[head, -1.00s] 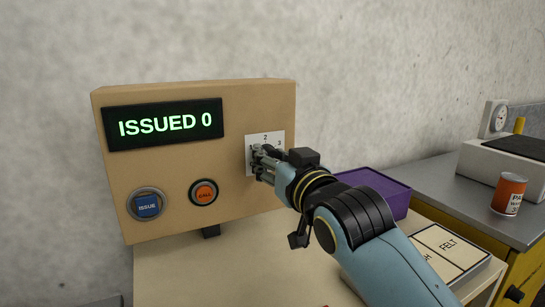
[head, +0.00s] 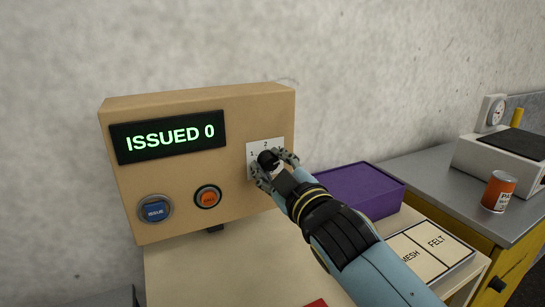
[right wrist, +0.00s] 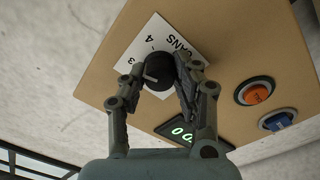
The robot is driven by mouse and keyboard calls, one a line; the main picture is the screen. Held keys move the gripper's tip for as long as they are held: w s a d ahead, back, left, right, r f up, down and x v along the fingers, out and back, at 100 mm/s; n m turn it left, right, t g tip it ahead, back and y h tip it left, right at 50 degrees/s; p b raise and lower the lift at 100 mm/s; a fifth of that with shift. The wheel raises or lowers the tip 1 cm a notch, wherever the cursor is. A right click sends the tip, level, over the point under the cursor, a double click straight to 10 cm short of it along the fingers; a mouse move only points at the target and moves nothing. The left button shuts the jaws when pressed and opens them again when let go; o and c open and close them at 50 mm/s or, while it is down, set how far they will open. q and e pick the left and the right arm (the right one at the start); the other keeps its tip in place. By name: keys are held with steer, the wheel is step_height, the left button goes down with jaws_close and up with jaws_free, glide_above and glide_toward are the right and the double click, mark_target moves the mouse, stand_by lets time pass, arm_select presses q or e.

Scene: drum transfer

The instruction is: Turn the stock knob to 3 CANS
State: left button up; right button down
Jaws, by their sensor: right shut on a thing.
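The black stock knob (head: 268,160) sits on a white dial plate (head: 251,148) on the tan control box (head: 240,105). My right gripper (head: 274,167) is shut on the knob, one finger on each side. In the head view, 1 and 2 show on the plate and a finger covers the area to their right. In the right wrist view, the knob (right wrist: 161,71) is between the fingertips (right wrist: 161,80), with a pale mark on its edge. The numbers 3 and 4 and the word CANS show there; where the mark points is unclear. My left gripper is not in view.
The display (head: 168,136) reads ISSUED 0. A blue ISSUE button (head: 155,210) and an orange button (head: 208,196) are left of the knob. A purple box (head: 365,190), a MESH and FELT panel (head: 432,252) and an orange can (head: 499,191) stand to the right.

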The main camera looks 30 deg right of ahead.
steer(key=shift+n+p, duration=0.35)
steer(key=shift+n, duration=0.75)
steer(key=c, duration=1)
jaws_free()
steer(key=shift+s+f, duration=0.1)
steer(key=shift+s, duration=0.2)
steer(key=s, duration=0.6)
steer(key=shift+s+a, duration=0.3)
steer(key=shift+s, duration=0.1)
